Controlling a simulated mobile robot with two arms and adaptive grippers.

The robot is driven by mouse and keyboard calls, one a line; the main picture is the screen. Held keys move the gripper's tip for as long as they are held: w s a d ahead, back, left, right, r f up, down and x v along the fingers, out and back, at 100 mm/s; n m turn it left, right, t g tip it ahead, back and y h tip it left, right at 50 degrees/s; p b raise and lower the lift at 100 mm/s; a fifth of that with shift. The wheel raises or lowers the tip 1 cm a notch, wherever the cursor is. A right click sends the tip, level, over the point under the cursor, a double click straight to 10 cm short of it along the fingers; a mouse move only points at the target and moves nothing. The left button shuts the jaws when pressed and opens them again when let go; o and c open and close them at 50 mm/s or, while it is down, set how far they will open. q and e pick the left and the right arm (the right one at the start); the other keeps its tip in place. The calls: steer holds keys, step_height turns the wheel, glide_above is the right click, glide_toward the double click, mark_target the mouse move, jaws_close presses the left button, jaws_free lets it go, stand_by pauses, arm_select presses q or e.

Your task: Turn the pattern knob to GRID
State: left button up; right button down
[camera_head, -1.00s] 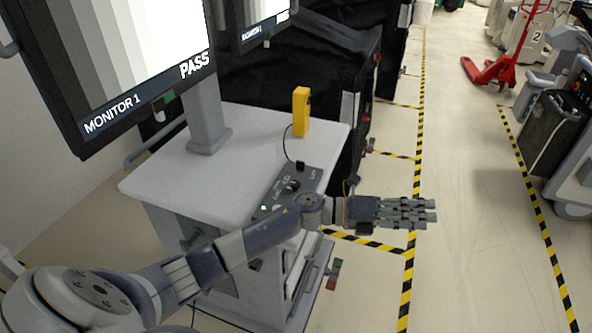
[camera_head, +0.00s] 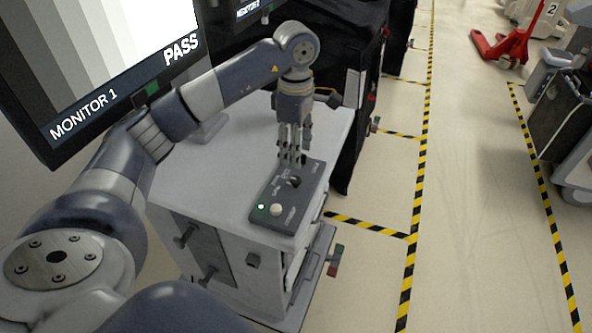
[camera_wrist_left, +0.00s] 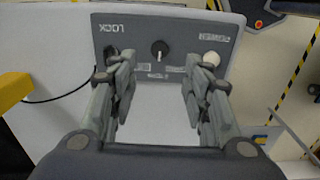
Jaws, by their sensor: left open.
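The dark grey control panel (camera_head: 285,197) lies on the cart top near its front right edge. Its black pattern knob (camera_head: 294,181) shows in the middle of the panel, also in the left wrist view (camera_wrist_left: 159,50). A white button (camera_head: 276,210) and a lit green light (camera_head: 261,207) sit at its near end. My left gripper (camera_head: 292,162) points down just above the far part of the panel. In the left wrist view its open fingers (camera_wrist_left: 155,85) stand on either side of the knob, apart from it. The lettering around the knob is too small to read. My right gripper is not in view.
The light cart top (camera_head: 215,175) is clear left of the panel. The monitor (camera_head: 90,60) reading "MONITOR 1" and "PASS" stands at the left. A yellow object (camera_wrist_left: 14,90) with a black cable shows in the left wrist view. Black covered carts (camera_head: 350,80) stand behind.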

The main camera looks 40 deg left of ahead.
mark_target(296, 179)
arm_select(q)
step_height(296, 179, down, 8)
steer(key=shift+r+p, duration=0.25)
steer(key=shift+p, duration=0.8)
steer(key=shift+f, duration=0.7)
jaws_close()
